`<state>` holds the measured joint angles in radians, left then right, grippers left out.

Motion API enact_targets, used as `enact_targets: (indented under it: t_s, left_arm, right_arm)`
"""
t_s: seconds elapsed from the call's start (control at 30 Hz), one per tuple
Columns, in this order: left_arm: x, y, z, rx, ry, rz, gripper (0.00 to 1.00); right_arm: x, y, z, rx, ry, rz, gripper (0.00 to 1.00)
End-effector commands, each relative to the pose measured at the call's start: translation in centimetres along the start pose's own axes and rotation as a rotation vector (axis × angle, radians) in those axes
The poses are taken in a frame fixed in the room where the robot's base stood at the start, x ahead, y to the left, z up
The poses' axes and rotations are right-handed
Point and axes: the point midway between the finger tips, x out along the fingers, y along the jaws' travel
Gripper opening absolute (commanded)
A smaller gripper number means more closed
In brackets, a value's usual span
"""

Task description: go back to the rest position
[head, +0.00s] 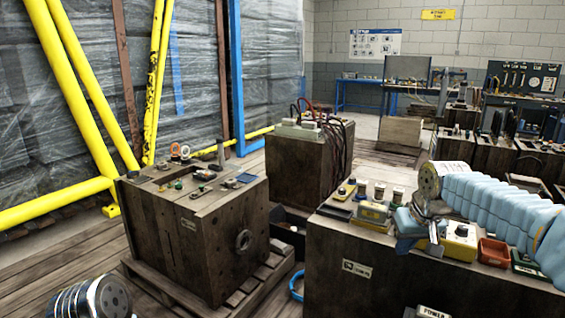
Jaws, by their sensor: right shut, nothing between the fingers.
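My right arm comes in from the right in a pale blue ribbed sleeve. Its gripper (434,248) points down over the top of the near right dark block (400,279), among small items there. Its fingers are shut with nothing seen between them. My left gripper is not in view; only a ribbed metal part, probably of my left arm, shows at the bottom left.
A wooden block (190,235) with small tools on top stands on a pallet (250,290) at left. Another block (310,165) with dark hoses stands behind. An orange-red bin (493,252) is right of the gripper. Yellow posts (75,90) front a wrapped stack. Plank floor is open at far left.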

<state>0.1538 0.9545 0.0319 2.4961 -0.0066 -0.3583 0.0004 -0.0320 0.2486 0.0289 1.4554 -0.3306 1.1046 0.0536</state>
Motion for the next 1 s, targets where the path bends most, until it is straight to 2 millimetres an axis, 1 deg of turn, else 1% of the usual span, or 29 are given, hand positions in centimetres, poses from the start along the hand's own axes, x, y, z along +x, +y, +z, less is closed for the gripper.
enact_targets:
  t_s: [0.03, 0.17, 0.27, 0.3, 0.33, 0.37, 0.4, 0.47, 0.5, 0.57, 0.6, 0.67, 0.7, 0.8, 0.9, 1.0]
  left_arm:
    - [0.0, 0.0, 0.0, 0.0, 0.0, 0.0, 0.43]
    - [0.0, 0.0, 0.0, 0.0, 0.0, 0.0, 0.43]
    - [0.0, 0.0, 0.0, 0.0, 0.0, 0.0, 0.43]
    - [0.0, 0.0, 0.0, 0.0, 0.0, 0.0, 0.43]
    - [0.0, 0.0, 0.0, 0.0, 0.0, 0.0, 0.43]
    - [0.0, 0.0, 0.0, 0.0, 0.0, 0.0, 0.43]
    - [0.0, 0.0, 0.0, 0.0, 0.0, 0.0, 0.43]
    - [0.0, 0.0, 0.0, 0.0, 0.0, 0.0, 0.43]
    - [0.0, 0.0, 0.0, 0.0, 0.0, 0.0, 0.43]
    - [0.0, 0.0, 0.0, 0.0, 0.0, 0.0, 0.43]
    - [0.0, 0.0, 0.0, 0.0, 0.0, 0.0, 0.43]
    - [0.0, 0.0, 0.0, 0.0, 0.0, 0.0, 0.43]
    - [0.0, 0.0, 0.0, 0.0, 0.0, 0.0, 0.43]
    - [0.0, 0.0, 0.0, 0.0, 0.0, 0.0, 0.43]
    - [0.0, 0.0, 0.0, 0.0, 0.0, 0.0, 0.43]
    - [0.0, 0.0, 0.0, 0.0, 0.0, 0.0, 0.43]
  right_arm:
    - [2.0, -0.6, 0.4, -0.007, -0.015, -0.013, 0.0]
    - [7.5, -2.4, 1.6, -0.019, -0.04, -0.056, 0.0]
    - [12.9, -4.2, 3.6, -0.022, -0.069, -0.1, 0.0]
    - [15.4, -5.2, 4.9, -0.021, -0.084, -0.122, 0.0]
    - [17.4, -5.9, 6.1, -0.018, -0.097, -0.14, 0.0]
    - [19.4, -6.7, 7.5, -0.012, -0.11, -0.159, 0.0]
    - [22.1, -7.8, 9.6, -0.002, -0.129, -0.184, 0.0]
    - [25.7, -9.4, 13.2, 0.019, -0.156, -0.219, 0.0]
    - [27.9, -10.5, 15.9, 0.038, -0.174, -0.24, 0.0]
    - [30.5, -11.9, 20.1, 0.071, -0.203, -0.267, 0.0]
    - [31.9, -12.8, 23.0, 0.093, -0.22, -0.28, 0.0]
    - [33.3, -13.9, 27.3, 0.13, -0.247, -0.294, 0.0]
    - [33.9, -14.6, 29.9, 0.153, -0.263, -0.299, 0.0]
    - [34.4, -15.6, 35.2, 0.201, -0.295, -0.3, 0.0]
    - [34.2, -16.1, 38.4, 0.229, -0.311, -0.294, 0.0]
    - [34.1, -16.2, 39.7, 0.242, -0.316, -0.29, 0.0]
